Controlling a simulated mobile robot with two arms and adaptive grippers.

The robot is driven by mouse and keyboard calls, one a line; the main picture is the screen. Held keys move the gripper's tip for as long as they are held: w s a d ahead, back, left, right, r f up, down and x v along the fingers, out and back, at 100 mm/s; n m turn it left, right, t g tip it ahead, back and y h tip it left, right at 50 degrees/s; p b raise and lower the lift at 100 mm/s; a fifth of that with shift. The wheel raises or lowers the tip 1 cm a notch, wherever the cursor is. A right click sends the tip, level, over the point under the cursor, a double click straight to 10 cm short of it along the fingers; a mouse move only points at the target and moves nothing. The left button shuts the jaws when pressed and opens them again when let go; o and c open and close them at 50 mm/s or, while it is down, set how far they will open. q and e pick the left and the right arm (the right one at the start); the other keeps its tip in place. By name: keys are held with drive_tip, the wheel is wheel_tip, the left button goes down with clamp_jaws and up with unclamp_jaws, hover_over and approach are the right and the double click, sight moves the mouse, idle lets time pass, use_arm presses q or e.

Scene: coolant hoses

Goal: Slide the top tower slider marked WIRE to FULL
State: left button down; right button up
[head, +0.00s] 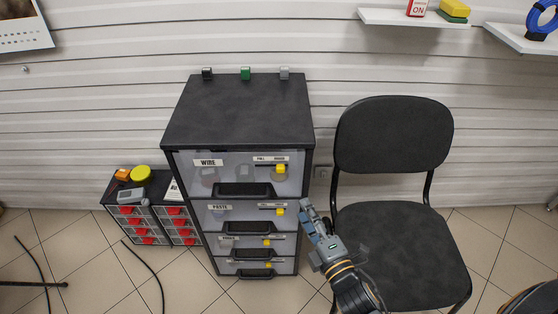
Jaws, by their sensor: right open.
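The dark drawer tower (237,112) stands against the wall. Its top drawer has a clear front with a WIRE label (208,162). The yellow WIRE slider (280,168) sits at the right part of its dark track, below a small scale strip (262,159). The strip's left word looks like FULL; the right word is too small to read surely. My right gripper (312,213) is open and empty, in front of the tower's right side, below and right of the WIRE slider and apart from it. My left gripper is out of view.
Lower drawers carry their own yellow sliders, such as the PASTE slider (280,210), near my right gripper. A black chair (395,135) stands right of the tower. A small red-drawer cabinet (138,222) stands left. Dark hoses (145,262) lie on the tiles.

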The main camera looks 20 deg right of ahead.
sight(281, 172)
drive_tip(key=w, duration=0.4)
drive_tip(key=w+a, duration=0.1)
drive_tip(key=w, duration=0.3)
drive_tip(key=w+p, duration=0.1)
drive_tip(key=w, duration=0.3)
drive_tip(key=shift+w+a+r, duration=0.1)
drive_tip(key=shift+a+r, duration=0.15)
drive_tip(key=shift+r, duration=0.05)
drive_tip(key=shift+w, duration=0.5)
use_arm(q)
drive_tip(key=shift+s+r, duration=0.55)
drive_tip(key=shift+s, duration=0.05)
use_arm(e)
drive_tip(key=shift+f, duration=0.1)
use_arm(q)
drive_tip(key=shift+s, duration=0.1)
use_arm(e)
drive_tip(key=shift+c, duration=1.1)
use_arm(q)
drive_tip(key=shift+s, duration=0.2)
use_arm(e)
clamp_jaws()
drive_tip(key=shift+a, duration=0.1)
